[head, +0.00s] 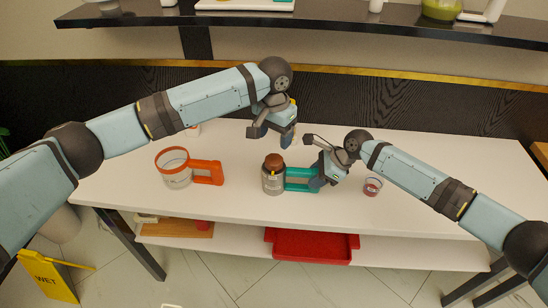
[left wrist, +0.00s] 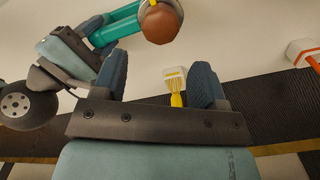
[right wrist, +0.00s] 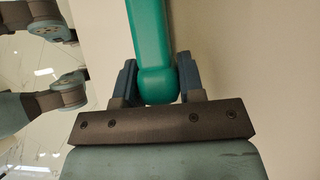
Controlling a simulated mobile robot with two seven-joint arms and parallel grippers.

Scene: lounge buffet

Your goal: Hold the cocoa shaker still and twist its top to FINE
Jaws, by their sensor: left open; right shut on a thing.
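The top also shows in the left wrist view (left wrist: 161,22). My right gripper (head: 318,178) is shut on the teal handle, and the right wrist view shows the handle (right wrist: 152,45) between its fingers. My left gripper (head: 272,133) is open and empty, above and behind the shaker, apart from its top. No setting marks can be read.
A clear cup with an orange rim and handle (head: 207,172) stands to the left. A small glass with red contents (head: 372,187) stands to the right. A red tray (head: 310,246) is on the lower shelf.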

